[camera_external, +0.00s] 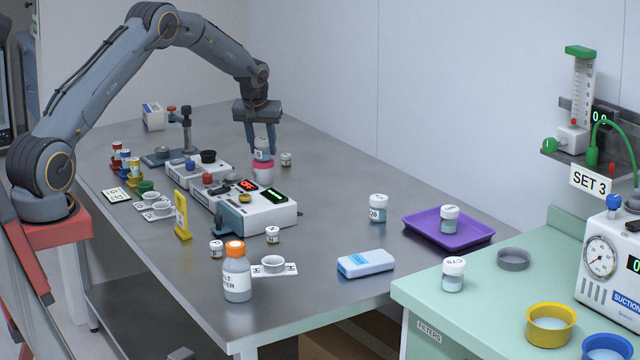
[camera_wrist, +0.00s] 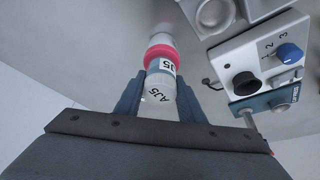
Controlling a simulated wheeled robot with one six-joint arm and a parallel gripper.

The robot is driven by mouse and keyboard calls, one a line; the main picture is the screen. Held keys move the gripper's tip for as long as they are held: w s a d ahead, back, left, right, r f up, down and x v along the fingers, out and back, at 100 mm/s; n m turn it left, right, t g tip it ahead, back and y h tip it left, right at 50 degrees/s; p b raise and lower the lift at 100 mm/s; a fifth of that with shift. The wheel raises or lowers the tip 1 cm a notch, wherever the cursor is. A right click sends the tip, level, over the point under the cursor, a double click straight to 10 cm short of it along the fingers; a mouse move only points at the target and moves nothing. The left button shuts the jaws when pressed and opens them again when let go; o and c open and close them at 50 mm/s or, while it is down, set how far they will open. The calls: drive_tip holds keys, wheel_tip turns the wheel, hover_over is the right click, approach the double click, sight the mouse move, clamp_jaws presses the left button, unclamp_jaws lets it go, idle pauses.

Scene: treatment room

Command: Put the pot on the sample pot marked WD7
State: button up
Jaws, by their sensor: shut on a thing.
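My gripper (camera_external: 262,140) is shut on a clear pot with a white lid (camera_external: 262,150), held upright. In the wrist view the pot's lid (camera_wrist: 158,97) and side label read AJ5. A pink-rimmed round thing (camera_external: 262,171) is directly below the held pot; I cannot tell whether they touch. No label reading WD7 can be made out. Other white-lidded pots are one that seems marked Q6 (camera_external: 378,208), one (camera_external: 450,219) on the purple tray (camera_external: 481,241), and one marked C19 (camera_external: 453,275).
White instrument boxes (camera_external: 260,215) stand just in front of my gripper. Small jars (camera_external: 286,159), an orange-capped bottle (camera_external: 237,275), a yellow stand (camera_external: 182,216) and a blue-white box (camera_external: 366,263) are on the steel table. The table right of my gripper is mostly clear. A green counter (camera_external: 480,290) is at right.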

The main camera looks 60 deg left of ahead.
drive_tip(key=shift+f, duration=0.15)
drive_tip(key=o, duration=1)
drive_tip(key=shift+o, duration=0.2)
